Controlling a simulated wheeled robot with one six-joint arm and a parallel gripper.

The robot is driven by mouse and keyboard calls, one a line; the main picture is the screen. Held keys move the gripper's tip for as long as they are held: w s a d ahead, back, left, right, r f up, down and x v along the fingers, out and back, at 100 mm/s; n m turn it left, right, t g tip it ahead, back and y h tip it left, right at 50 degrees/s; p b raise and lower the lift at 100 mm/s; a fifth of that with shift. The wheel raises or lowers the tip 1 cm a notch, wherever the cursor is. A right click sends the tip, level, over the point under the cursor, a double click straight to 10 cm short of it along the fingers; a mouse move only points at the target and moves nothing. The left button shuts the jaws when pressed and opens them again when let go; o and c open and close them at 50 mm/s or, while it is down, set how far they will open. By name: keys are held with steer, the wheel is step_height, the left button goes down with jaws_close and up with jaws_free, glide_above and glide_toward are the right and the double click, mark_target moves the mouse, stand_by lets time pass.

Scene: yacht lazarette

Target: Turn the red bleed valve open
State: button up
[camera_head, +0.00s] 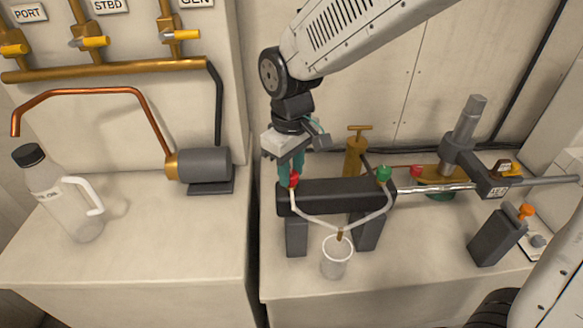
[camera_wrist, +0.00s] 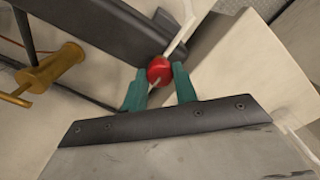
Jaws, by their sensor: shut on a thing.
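The red bleed valve (camera_head: 293,180) is a small red knob at the left end of a dark block on the right-hand bench. In the wrist view the red bleed valve (camera_wrist: 159,70) sits between the tips of my teal fingers. My gripper (camera_head: 291,172) reaches down from above and is shut on it; the gripper also shows in the wrist view (camera_wrist: 160,82). A green valve (camera_head: 384,174) is at the block's other end. Clear tubes run from both ends of the dark block (camera_head: 335,196) to a clear cup (camera_head: 337,258). The valve's exact angle is hard to tell.
A brass cylinder with a T-handle (camera_head: 355,152) stands behind the block. A steel rod (camera_head: 440,188) and a clamp-like fitting (camera_head: 463,130) lie to the right. A jug (camera_head: 62,195) and a motor pump (camera_head: 204,167) are on the left bench.

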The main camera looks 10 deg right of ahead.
steer(key=n, duration=0.4)
steer(key=shift+n, duration=0.4)
steer(key=n, duration=0.4)
steer(key=shift+n, duration=0.3)
steer(key=n, duration=0.4)
steer(key=shift+n, duration=2.3)
steer(key=o, duration=1)
steer(key=shift+c, duration=0.2)
